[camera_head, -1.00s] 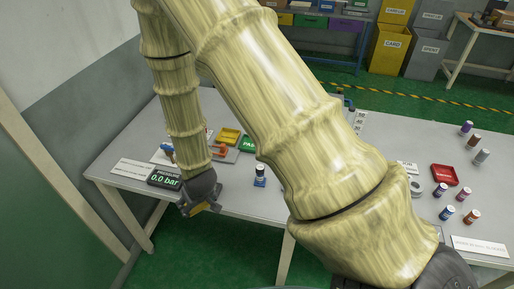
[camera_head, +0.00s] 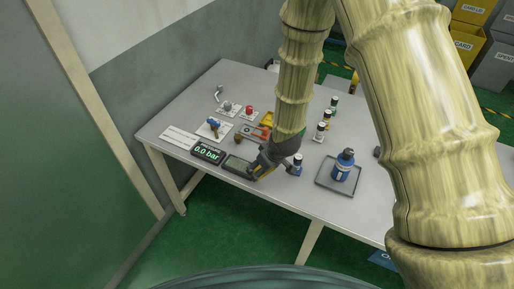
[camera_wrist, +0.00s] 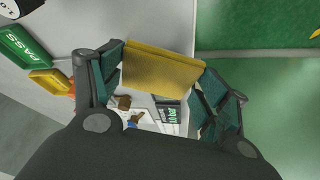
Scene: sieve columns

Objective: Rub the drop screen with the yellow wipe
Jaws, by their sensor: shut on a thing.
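My gripper (camera_head: 255,172) is shut on the yellow wipe (camera_wrist: 160,68), which spans between both fingertips in the wrist view. The drop screen (camera_head: 207,152) is a dark display with green digits reading 0.0 bar. It sits near the front left of the table, left of my gripper and apart from the wipe. It also shows small in the wrist view (camera_wrist: 173,114), beyond the wipe. My gripper and arm hide part of the table behind them.
A dark shallow tray (camera_head: 233,164) lies between the screen and my gripper. A small blue-and-white vial (camera_head: 297,164) stands just right of my gripper. A blue bottle (camera_head: 344,165) stands in a grey tray further right. A blue-handled valve (camera_head: 213,125) is behind the screen.

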